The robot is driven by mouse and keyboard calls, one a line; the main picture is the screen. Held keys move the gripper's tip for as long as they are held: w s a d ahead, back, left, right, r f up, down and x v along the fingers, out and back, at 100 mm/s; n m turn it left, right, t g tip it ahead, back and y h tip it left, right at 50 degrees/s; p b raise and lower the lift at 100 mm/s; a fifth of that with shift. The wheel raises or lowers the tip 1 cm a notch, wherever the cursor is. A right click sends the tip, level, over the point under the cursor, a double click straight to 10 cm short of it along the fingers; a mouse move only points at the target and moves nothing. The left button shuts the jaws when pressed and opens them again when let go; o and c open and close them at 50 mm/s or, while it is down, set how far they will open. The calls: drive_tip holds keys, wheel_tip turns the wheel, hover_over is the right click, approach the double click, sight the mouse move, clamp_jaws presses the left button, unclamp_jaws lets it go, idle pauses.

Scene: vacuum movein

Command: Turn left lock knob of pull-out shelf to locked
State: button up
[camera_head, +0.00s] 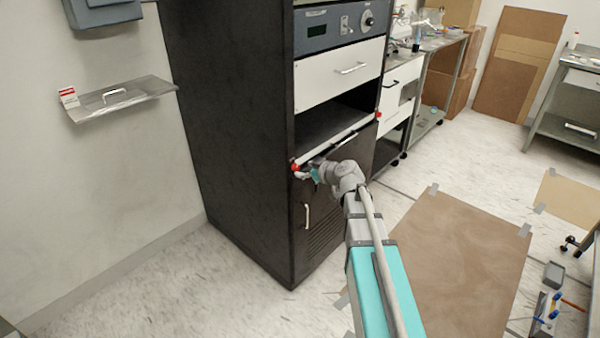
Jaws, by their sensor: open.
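The pull-out shelf (340,141) is a thin pale front edge below the open bay of a tall dark cabinet (240,130). Its left lock knob (295,167) is a small red spot at the shelf's left end. A matching red right lock knob (378,115) is at the other end. My gripper (303,175) is at the left end, right by the left knob. It is open. The fingers are small here and partly cover the knob area, so I cannot tell whether they touch the knob or how it is turned.
A white drawer (338,74) and a control panel (345,22) are above the bay. A door handle (307,216) is below the shelf. A wall shelf (125,98) is at left.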

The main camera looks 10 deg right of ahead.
sight(298, 167)
drive_tip(key=shift+b+x, duration=0.5)
drive_tip(key=shift+x, duration=1.5)
drive_tip(key=shift+d, duration=0.1)
drive_tip(key=shift+c, duration=0.2)
clamp_jaws()
